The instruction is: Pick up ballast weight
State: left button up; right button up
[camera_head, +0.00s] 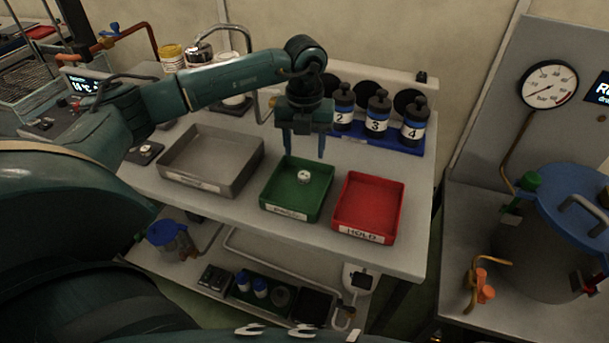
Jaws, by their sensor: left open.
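My left gripper (304,152) hangs pointing down over the back of the green tray, its two fingers apart with nothing between them. A small whitish round piece (304,176) with a dark mark on top lies in the green tray (286,207), just below and in front of the fingertips; they look apart from it. I cannot tell for sure whether this piece is the ballast weight. My right gripper is not in view.
A grey tray (183,184) stands left of the green one, a red HOLD tray (364,233) to its right. Numbered black bottles stand in a blue rack (386,143) behind. At far right are a blue-lidded vessel (565,235) and a gauge (549,84).

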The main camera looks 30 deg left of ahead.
aim_at(304, 174)
pick_arm(q)
notch_tip(304, 174, down, 8)
jog(key=shift+w+a+r+p, duration=0.1)
jog(key=shift+r+p, duration=0.15)
jog(key=shift+p, duration=0.15)
jog(key=shift+c, duration=0.2)
jog(key=c, duration=1)
